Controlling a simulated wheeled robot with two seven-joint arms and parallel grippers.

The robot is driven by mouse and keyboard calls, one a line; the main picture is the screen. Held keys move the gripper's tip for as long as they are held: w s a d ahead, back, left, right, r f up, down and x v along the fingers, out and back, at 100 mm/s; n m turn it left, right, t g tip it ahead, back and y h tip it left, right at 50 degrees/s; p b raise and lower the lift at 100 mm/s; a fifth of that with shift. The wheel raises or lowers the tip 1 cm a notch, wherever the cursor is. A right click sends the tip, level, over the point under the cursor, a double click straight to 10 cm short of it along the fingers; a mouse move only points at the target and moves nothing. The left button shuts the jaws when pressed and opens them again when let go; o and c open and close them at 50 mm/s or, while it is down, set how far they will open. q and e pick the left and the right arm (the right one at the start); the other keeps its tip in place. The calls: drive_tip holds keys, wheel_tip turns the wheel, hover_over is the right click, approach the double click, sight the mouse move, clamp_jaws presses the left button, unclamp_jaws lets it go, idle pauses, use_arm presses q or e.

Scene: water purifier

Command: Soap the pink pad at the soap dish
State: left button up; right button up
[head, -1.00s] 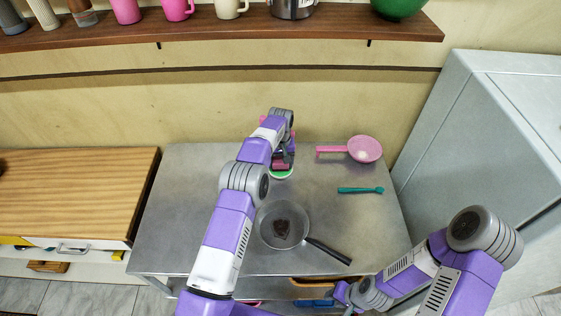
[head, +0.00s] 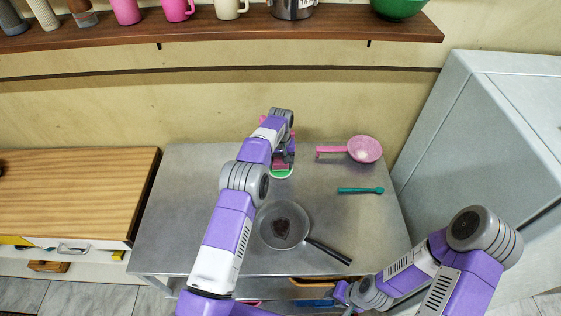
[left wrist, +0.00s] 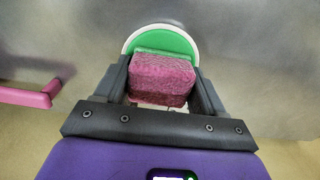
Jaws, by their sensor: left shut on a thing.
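The pink pad (left wrist: 162,80) is a block with a darker lower part, held between the two fingers of my left gripper (left wrist: 165,85) in the left wrist view. The soap dish (left wrist: 130,42) is a round white dish with green soap (left wrist: 160,38) in it. The pad is over the near part of the green; whether it touches cannot be told. In the head view my left gripper (head: 284,160) is at the dish (head: 281,175), largely hidden by my arm. My right arm is at lower right, and its fingertips are not clearly visible.
A grey pan (head: 297,212) with a dark patch inside stands nearer on the metal table (head: 185,215). A pink ladle-like strainer (head: 365,150) and a teal brush (head: 360,190) lie to the right. A tall grey cabinet (head: 490,150) borders the table's right side.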

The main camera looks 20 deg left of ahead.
sight(280, 160)
use_arm(q)
drive_tip(key=shift+r+p, duration=2.2)
drive_tip(key=shift+r, duration=1.25)
